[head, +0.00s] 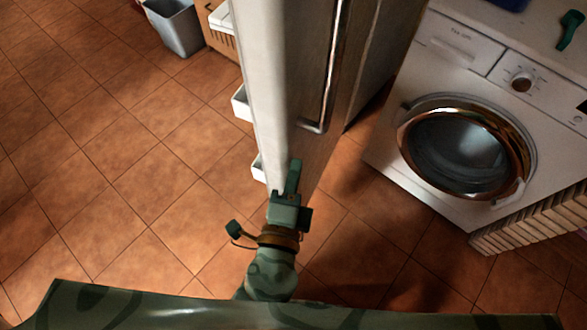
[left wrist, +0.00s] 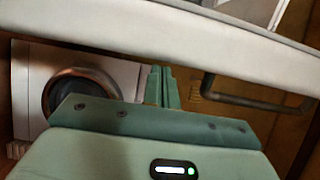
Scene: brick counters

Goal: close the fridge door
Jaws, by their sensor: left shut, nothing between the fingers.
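The fridge door (head: 268,70) stands open and upright in the middle of the head view. Its pale edge faces me, its white inner bins (head: 241,103) stick out to the left, and its long metal handle (head: 331,75) is on the right face. My left gripper (head: 294,166) is shut and empty, in front of the door's near part. In the left wrist view, the closed fingers (left wrist: 162,80) point toward the pale door band (left wrist: 200,35), with the handle (left wrist: 250,101) to their right. I cannot tell if they touch the door. My right gripper is not in view.
A white washing machine (head: 433,65) with a round door stands to the right. A stack of slats or books (head: 540,220) lies by its foot. A grey bin (head: 176,27) stands at the back left. The tiled floor (head: 110,150) left of the door is clear.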

